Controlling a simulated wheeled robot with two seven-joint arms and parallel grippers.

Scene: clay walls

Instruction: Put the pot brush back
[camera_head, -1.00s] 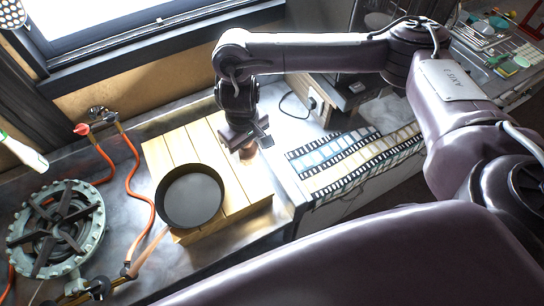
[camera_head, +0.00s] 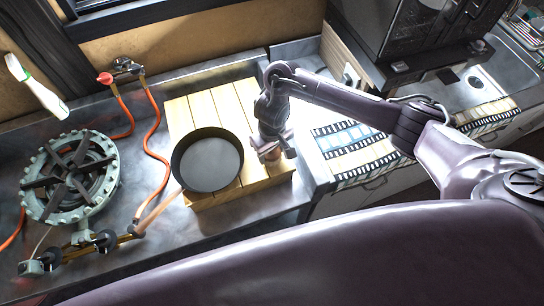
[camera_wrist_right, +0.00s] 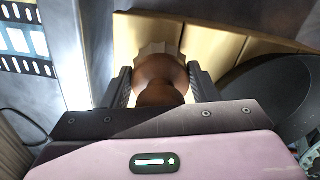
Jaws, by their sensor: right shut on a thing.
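The pot brush (camera_wrist_right: 160,72) has a round brown wooden knob and a pale bristle head. In the right wrist view it sits between the two dark fingers of my right gripper (camera_wrist_right: 160,85), which is shut on it. In the head view my right gripper (camera_head: 272,147) is over the right side of a slatted wooden board (camera_head: 240,105), with a bit of the brown brush (camera_head: 270,155) showing below it. I cannot tell whether the bristles touch the board. My left gripper is not in view.
A black round pan (camera_head: 207,160) stands on the board left of the brush. A gas burner (camera_head: 70,177) with orange hoses (camera_head: 155,150) is at the left. A film-strip-patterned cloth (camera_head: 350,150) lies to the right. A white bottle-like object (camera_head: 38,90) is at far left.

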